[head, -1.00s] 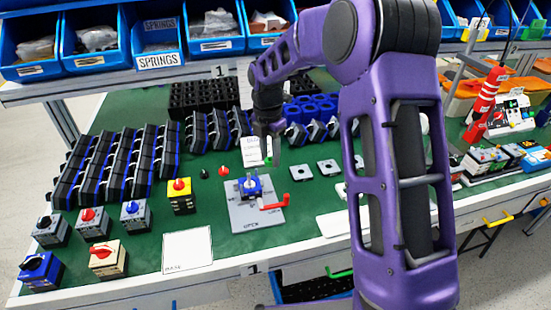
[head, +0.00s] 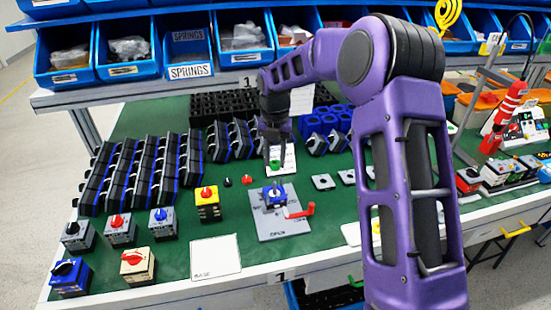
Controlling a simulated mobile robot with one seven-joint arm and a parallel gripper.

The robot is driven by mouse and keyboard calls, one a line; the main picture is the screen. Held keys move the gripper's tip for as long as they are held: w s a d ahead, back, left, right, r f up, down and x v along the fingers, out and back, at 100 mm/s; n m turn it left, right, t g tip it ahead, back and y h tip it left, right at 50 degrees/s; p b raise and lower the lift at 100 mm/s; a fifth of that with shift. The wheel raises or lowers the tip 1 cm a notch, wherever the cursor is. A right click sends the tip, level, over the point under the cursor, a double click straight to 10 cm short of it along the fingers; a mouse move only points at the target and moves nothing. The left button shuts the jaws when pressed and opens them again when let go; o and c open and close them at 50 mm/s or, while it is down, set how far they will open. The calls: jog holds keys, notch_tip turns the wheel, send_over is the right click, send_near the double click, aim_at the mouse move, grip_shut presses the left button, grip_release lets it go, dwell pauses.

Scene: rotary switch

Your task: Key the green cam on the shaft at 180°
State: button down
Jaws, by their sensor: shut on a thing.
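My gripper (head: 275,148) points down over the bench, behind and above the blue switch body. It is shut on the small green cam (head: 275,164), which shows just below the fingertips. The blue switch body (head: 274,196) sits on a grey fixture plate (head: 284,227) with a red lever (head: 299,211) at its right. The cam appears above the switch body and apart from it. The shaft is too small to make out, and the cam's keyed angle cannot be told.
A white card (head: 290,162) stands behind the gripper. Grey square plates (head: 323,182) lie to the right. A yellow switch (head: 207,204) and a white base sheet (head: 215,257) are to the left. Blue bins (head: 191,45) hang on the shelf above.

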jog(key=shift+r+p, duration=0.1)
jog(key=shift+p, duration=0.2)
jog(key=shift+f+b, duration=1)
jog(key=shift+f, duration=1.5)
jog(key=shift+f, duration=0.25)
jog(key=shift+f+b, duration=0.5)
jog(key=shift+f, duration=0.35)
jog(key=shift+c, duration=2.3)
grip_release()
